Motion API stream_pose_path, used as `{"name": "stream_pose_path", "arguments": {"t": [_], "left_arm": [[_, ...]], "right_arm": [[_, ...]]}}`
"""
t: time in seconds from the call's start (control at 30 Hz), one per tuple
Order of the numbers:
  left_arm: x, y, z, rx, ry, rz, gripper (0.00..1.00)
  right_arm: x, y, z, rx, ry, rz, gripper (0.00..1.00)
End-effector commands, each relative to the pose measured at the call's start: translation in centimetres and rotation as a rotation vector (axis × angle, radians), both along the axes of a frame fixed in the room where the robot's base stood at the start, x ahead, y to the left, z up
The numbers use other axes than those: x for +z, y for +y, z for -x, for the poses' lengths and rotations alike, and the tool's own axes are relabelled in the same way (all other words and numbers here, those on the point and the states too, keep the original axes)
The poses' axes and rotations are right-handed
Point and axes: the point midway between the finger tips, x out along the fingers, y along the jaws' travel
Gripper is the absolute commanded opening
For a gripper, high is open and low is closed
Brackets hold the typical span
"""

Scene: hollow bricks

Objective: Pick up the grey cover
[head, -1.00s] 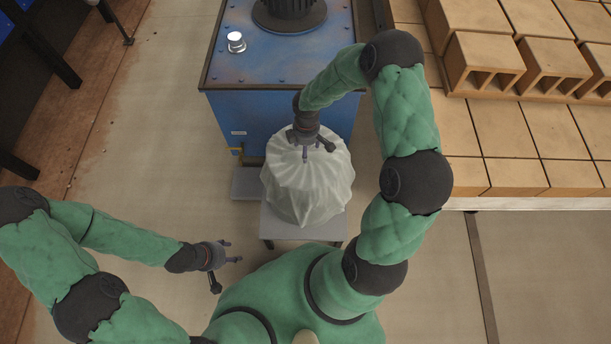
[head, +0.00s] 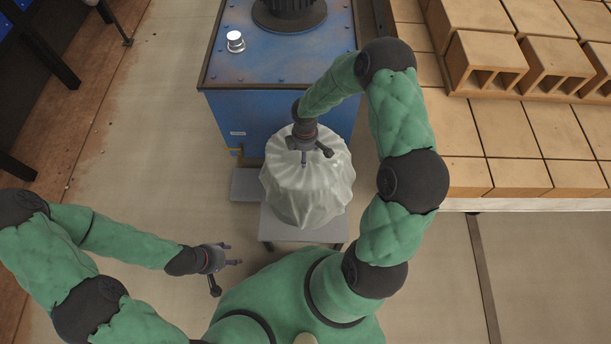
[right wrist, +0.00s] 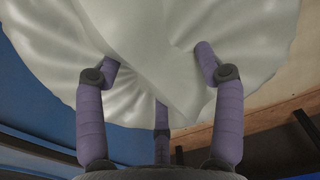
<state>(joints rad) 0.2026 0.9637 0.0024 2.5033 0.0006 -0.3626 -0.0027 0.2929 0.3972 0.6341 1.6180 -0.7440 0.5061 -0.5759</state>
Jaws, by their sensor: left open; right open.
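The grey cover (head: 312,192) is a pale, pleated cloth draped over something on a small low grey table. What lies under it is hidden. My right gripper (head: 312,152) is open at the top of the cover, pointing down at it. In the right wrist view the fingers of my right gripper (right wrist: 160,70) are spread apart, with the folds of the cover (right wrist: 170,40) right in front of and around their tips; I cannot tell whether they touch it. My left gripper (head: 228,268) is open and empty, off to the lower left of the cover and apart from it.
A blue metal machine (head: 228,125) with a dark round fitting on top stands just behind the cover. The low grey table (head: 298,234) is under the cover. Hollow bricks (head: 484,60) lie on a pallet at the right. The floor left of the machine is clear.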

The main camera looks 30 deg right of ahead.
Motion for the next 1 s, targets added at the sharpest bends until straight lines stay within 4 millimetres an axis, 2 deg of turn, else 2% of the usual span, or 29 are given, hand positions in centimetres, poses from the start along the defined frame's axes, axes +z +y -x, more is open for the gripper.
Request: {"name": "stream_pose_path", "arguments": {"t": [0.3, 0.5, 0.53, 0.57, 0.87, 1.0], "left_arm": [[-0.1, 0.0, 0.0, 0.0, 0.0, 0.0, 0.55], [-0.1, 0.0, 0.0, 0.0, 0.0, 0.0, 0.55], [-0.1, 0.0, 0.0, 0.0, 0.0, 0.0, 0.55], [-0.1, 0.0, 0.0, 0.0, 0.0, 0.0, 0.55], [0.1, 0.0, 0.0, 0.0, 0.0, 0.0, 0.55], [1.0, 0.0, 0.0, 0.0, 0.0, 0.0, 0.55]], "right_arm": [[-0.1, 0.0, 0.0, 0.0, 0.0, 0.0, 0.69], [-0.1, 0.0, 0.0, 0.0, 0.0, 0.0, 0.12], [-0.1, 0.0, 0.0, 0.0, 0.0, 0.0, 0.04], [-0.1, 0.0, 0.0, 0.0, 0.0, 0.0, 0.0], [0.1, 0.0, 0.0, 0.0, 0.001, -0.001, 0.0], [1.7, 0.0, 0.0, -0.001, -0.002, 0.001, 0.0]]}}
